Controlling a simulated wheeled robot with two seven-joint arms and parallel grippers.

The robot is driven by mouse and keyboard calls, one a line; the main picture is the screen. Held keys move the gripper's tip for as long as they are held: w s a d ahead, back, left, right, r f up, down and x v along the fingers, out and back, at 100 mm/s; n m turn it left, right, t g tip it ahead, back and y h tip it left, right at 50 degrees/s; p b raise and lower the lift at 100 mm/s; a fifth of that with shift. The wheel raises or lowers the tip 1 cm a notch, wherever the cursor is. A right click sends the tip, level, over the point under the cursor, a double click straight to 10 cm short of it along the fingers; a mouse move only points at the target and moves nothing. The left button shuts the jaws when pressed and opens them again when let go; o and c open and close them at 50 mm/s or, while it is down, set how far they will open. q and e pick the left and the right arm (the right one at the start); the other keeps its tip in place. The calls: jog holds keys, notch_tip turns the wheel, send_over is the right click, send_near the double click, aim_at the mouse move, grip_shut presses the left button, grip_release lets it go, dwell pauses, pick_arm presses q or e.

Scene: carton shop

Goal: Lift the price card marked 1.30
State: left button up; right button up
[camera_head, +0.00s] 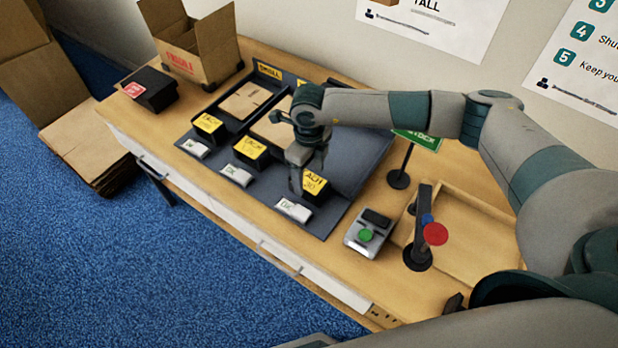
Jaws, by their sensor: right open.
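A yellow price card (315,183) sits on the rightmost black block on the dark display mat. Its lettering reads partly as "ACH" and "30"; its left edge is hidden behind my gripper finger. My right gripper (304,176) is open and empty, pointing down right at this card. I cannot tell if it touches the card. Two other yellow cards stand on black blocks to the left: a middle one (250,149) and a left one (207,124). Their figures are too small to read. My left gripper is not in view.
White labels (293,209) lie in front of the blocks. Flat cartons lie in dark trays (229,117) behind. An open carton (199,67) stands back left.

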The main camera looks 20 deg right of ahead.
aim_at(312, 189)
jog(key=shift+c, duration=0.6)
jog(key=c, duration=1)
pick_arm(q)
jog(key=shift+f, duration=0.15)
pick_arm(e)
jog(key=shift+r, duration=0.15)
